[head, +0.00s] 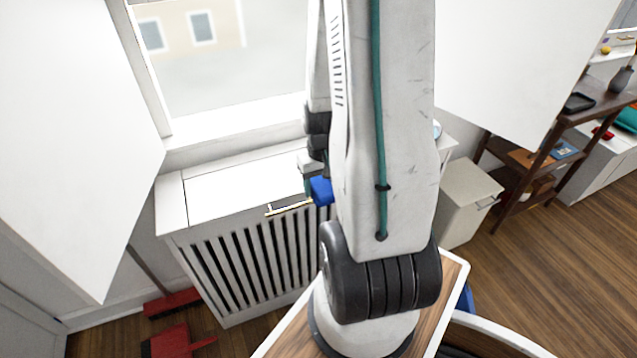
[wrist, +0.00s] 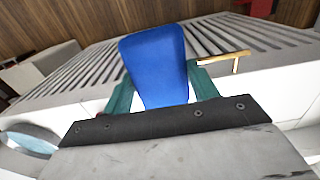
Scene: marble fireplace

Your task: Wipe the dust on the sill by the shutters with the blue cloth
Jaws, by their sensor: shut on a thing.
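The blue cloth (head: 321,190) is in my gripper (head: 311,184), near the front edge of the white slatted cabinet below the window. In the wrist view the cloth (wrist: 155,62) sits between the two green fingers of my gripper (wrist: 162,90), which are shut on it. The sill (head: 235,190), the cabinet's white top between the two shutters (head: 75,130), shows plain white on its left part. My arm hides much of its right part. I cannot make out dust on it. Whether the cloth touches the sill is unclear.
A round bluish dish (wrist: 30,140) is at the left of the wrist view. A red dustpan (head: 172,342) is on the floor. A white bin (head: 465,203) stands right of the cabinet.

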